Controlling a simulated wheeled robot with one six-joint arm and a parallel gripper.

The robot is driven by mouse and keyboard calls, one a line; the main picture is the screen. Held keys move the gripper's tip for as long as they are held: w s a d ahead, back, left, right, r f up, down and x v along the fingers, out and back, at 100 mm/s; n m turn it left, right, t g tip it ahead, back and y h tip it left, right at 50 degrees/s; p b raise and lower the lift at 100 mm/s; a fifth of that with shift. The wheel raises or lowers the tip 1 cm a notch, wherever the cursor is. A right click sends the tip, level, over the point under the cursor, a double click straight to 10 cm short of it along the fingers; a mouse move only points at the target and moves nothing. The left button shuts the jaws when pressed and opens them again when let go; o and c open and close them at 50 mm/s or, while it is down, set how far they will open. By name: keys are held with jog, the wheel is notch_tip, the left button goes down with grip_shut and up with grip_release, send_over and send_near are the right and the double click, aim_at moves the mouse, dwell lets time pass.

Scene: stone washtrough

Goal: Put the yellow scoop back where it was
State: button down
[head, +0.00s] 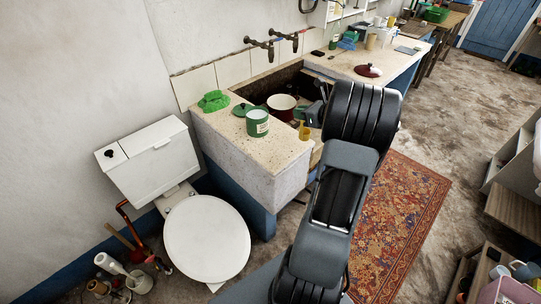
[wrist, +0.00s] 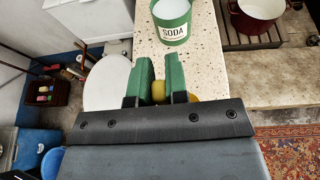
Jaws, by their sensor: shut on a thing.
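The yellow scoop (wrist: 158,88) is between the two green fingers of my gripper (wrist: 161,66), which is shut on it; the fingers hide much of it. In the head view the small yellow scoop (head: 304,131) shows at the front right of the speckled stone top, beside the sink. I cannot tell whether it touches the stone. The green and white SODA tin (head: 257,124) stands on the stone to the left of the scoop. In the wrist view the open tin (wrist: 171,20) is just beyond my fingers.
A green cloth (head: 213,101) lies at the stone top's left end. A dark red pot (head: 282,106) sits in the sink (wrist: 250,41). A dark red lid (head: 368,70) lies on the far counter. A white toilet (head: 206,240) stands left; a patterned rug (head: 405,215) covers floor at right.

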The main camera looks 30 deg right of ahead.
jog(key=w+a+f+p, duration=0.1)
jog(key=w+a+f, duration=0.6)
jog(key=w+f, duration=0.2)
jog(key=shift+a+f+m+h, duration=0.15)
jog(key=shift+f+m+h, duration=0.2)
jog(key=shift+f, duration=0.25)
dwell(0.3)
jog(key=shift+f, duration=0.2)
jog(key=c, duration=1.1)
grip_release()
jog(key=shift+r, duration=0.1)
